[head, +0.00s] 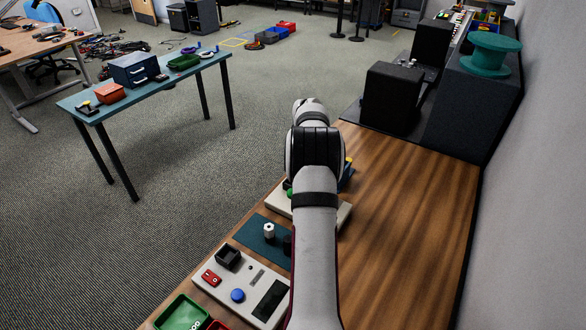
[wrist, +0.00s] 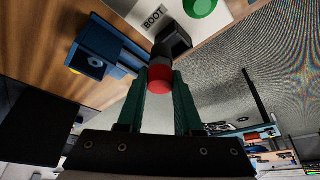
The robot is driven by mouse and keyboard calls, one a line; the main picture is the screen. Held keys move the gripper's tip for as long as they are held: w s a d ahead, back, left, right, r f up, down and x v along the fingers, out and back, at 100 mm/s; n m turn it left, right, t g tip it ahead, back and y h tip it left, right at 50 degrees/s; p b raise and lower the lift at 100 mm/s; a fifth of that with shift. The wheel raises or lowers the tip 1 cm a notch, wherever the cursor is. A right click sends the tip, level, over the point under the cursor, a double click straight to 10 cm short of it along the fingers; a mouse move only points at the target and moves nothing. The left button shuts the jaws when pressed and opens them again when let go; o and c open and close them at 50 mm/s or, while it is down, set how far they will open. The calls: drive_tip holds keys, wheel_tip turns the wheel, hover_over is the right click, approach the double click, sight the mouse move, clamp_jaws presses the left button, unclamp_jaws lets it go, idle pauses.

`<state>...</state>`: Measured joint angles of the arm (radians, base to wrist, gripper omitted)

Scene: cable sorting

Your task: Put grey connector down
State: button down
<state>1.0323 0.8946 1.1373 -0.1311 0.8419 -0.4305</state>
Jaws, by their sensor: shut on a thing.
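In the wrist view, my gripper (wrist: 160,86) has its two green fingers shut on the grey connector (wrist: 159,58). The connector shows a round red end towards the camera and a dark grey part beyond it. Just past it is a black open-topped box (wrist: 174,38) by the edge of a pale panel marked BOOT (wrist: 150,14). I cannot tell whether the connector touches that box. In the head view my own arm hides the gripper and the connector.
A blue block-like fixture (wrist: 97,47) stands on the wooden bench beside the gripper. The head view shows a pale panel (head: 342,214) behind my arm, a nearer control panel (head: 232,290) and a green tray (head: 181,314). The bench right of my arm (head: 410,220) is clear.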

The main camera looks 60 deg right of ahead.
drive_tip(key=s+r, duration=0.5)
drive_tip(key=s, duration=0.4)
drive_tip(key=w+a+f+n+t+y, duration=0.1)
drive_tip(key=a+n+y, duration=0.1)
drive_tip(key=a+n, duration=0.45)
drive_tip(key=w+a+f+n+y, duration=0.2)
drive_tip(key=a+n+y, duration=0.1)
drive_tip(key=a+n, duration=0.4)
drive_tip(key=shift+m, duration=0.25)
drive_tip(key=w+a+f, duration=0.1)
drive_tip(key=w+f, duration=0.1)
drive_tip(key=w, duration=0.1)
drive_tip(key=w+a+f, duration=0.2)
drive_tip(key=w, duration=0.2)
drive_tip(key=w+a+f, duration=0.1)
drive_tip(key=w+f, duration=0.1)
drive_tip(key=w, duration=0.1)
drive_tip(key=shift+w+a+f, duration=0.3)
drive_tip(key=shift+w+f, duration=0.05)
wheel_tip(320, 180, down, 4)
drive_tip(key=c, duration=0.6)
unclamp_jaws()
drive_tip(key=shift+f, duration=0.1)
